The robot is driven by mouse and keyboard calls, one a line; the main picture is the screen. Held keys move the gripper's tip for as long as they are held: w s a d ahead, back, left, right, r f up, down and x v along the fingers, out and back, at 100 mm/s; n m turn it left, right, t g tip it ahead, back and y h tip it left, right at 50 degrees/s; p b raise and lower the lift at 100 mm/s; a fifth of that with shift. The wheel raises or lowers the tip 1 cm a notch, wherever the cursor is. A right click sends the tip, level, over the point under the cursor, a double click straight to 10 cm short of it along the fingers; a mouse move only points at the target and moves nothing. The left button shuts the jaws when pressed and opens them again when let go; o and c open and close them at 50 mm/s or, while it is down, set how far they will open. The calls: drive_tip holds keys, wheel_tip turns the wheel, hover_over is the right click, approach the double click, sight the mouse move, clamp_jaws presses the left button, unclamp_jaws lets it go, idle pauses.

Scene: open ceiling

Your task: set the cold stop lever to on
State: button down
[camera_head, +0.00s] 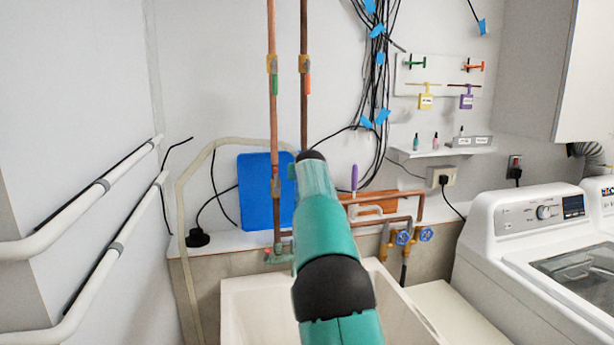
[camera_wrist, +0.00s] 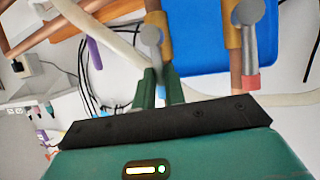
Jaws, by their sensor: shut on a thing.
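In the wrist view, two stop valves with grey levers sit side by side on copper pipes in front of a blue panel. My gripper (camera_wrist: 160,78) is shut on the lever (camera_wrist: 152,37) of the left one, which I take to be the cold stop lever. In the head view, my gripper (camera_head: 311,168) covers the held lever. The red-tipped lever (camera_head: 276,187) shows just left of it.
The blue panel (camera_head: 258,190) leans on the wall behind the pipes. Higher up are a green lever (camera_head: 275,85) and an orange lever (camera_head: 307,85). A white sink (camera_head: 245,305) lies below. Cables hang right of the pipes, and a washing machine (camera_head: 530,225) stands at right.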

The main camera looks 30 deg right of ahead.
drive_tip(key=c, duration=1.5)
unclamp_jaws()
drive_tip(key=shift+o, duration=0.2)
drive_tip(key=v, duration=1.3)
drive_tip(key=shift+s+a, duration=0.2)
drive_tip(key=shift+s, duration=0.15)
drive_tip(key=shift+r, duration=0.1)
drive_tip(key=s+a+f+n+g+y, duration=0.1)
drive_tip(key=s+a+f+g+y, duration=0.1)
drive_tip(key=s+a+f, duration=0.5)
drive_tip(key=s+a+f+n+g+y, duration=0.2)
drive_tip(key=s+a+f, duration=0.5)
drive_tip(key=s, duration=1.2)
drive_tip(key=s+a+f+n+g+y, duration=0.1)
drive_tip(key=s+a+f+n+g, duration=0.1)
drive_tip(key=s+a+f, duration=0.5)
drive_tip(key=s+a, duration=0.5)
drive_tip(key=s, duration=0.2)
drive_tip(key=shift+a+f+y, duration=0.25)
drive_tip(key=shift+f+y, duration=0.1)
drive_tip(key=shift+y, duration=0.05)
